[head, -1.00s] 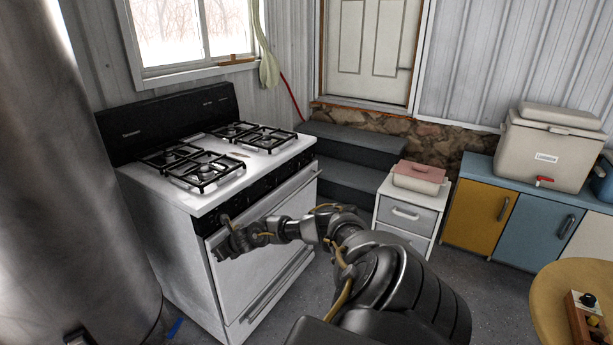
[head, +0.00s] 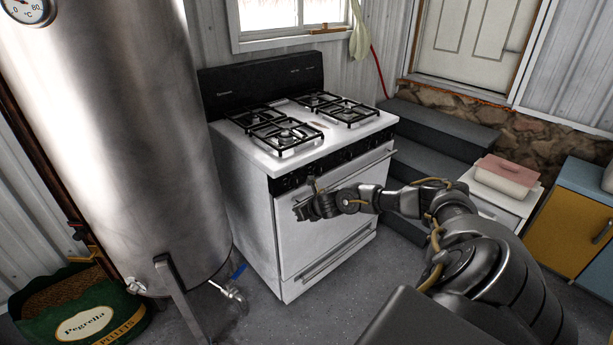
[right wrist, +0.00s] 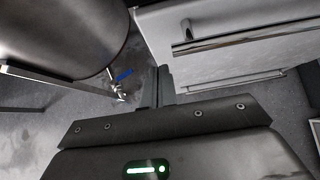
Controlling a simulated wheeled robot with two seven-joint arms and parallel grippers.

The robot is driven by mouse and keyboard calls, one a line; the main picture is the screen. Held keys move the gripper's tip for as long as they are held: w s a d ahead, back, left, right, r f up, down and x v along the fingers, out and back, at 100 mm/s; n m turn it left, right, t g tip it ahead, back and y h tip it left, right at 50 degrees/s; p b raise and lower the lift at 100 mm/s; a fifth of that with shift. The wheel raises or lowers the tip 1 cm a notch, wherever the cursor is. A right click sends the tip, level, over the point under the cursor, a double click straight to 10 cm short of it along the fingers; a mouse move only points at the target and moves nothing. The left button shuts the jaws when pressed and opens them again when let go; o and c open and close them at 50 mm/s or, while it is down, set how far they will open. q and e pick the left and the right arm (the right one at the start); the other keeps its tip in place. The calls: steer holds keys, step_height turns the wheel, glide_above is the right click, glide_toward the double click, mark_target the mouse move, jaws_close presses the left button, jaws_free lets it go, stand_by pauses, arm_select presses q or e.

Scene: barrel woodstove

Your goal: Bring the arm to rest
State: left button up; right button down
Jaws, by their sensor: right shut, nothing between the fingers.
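My right arm reaches in from the lower right of the head view. Its gripper (head: 304,208) is held in the air in front of the white stove's oven door (head: 322,215). In the right wrist view the gripper's fingers (right wrist: 158,86) are together with nothing between them, above the grey floor. The stove front shows at the upper right there. I cannot tell from the head view how close the gripper is to the door. My left gripper is not in view.
A tall steel tank (head: 120,130) stands left of the stove, with a blue-handled tap (head: 232,288) low down. A green pellet bag (head: 80,312) lies at lower left. Grey steps (head: 435,130) and a white drawer unit (head: 500,200) stand right. Grey floor (head: 300,318) is open in front.

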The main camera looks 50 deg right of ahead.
steer(key=r, duration=0.2)
steer(key=s+r, duration=0.1)
steer(key=r, duration=0.2)
steer(key=shift+a, duration=0.15)
